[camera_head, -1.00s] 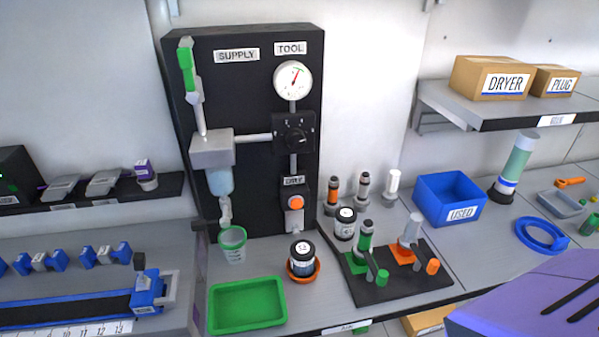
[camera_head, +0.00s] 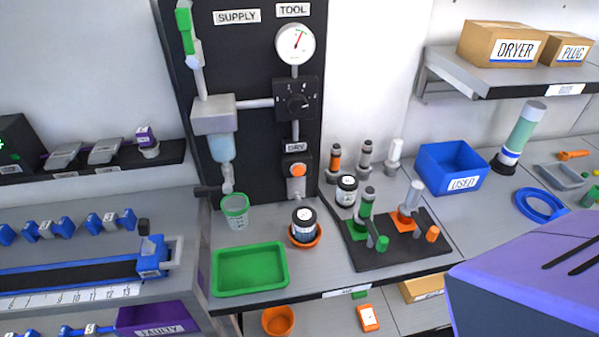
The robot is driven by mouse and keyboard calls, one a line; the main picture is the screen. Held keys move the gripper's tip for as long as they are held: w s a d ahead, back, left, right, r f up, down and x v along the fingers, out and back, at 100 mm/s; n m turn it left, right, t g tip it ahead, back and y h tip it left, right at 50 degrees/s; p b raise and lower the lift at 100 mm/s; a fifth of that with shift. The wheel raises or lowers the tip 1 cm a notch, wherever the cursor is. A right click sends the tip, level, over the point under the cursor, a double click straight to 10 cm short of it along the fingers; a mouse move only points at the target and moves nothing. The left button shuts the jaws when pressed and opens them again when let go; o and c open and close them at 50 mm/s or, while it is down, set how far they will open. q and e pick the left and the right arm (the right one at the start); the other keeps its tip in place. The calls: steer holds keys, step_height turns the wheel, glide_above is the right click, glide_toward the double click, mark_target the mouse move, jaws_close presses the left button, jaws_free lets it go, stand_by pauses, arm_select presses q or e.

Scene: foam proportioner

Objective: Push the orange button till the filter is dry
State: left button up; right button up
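The orange button (camera_head: 297,170) sits on a grey block under the DRY label, low on the black panel (camera_head: 262,160). The clear filter bowl (camera_head: 222,148) hangs below a grey housing (camera_head: 214,115) on the panel's left side; I cannot tell from here whether it is wet or dry inside. A clear cup with a green rim (camera_head: 235,210) stands below the filter's outlet. The gauge (camera_head: 295,43) and a black knob (camera_head: 296,101) are above the button. Nothing touches the button. Neither of my grippers shows.
A green tray (camera_head: 249,270) and a dark jar in an orange dish (camera_head: 304,228) stand in front of the panel. A black mat (camera_head: 395,250) with green and orange fittings is to the right, near the blue USED bin (camera_head: 450,170). A purple body (camera_head: 530,290) fills the lower right.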

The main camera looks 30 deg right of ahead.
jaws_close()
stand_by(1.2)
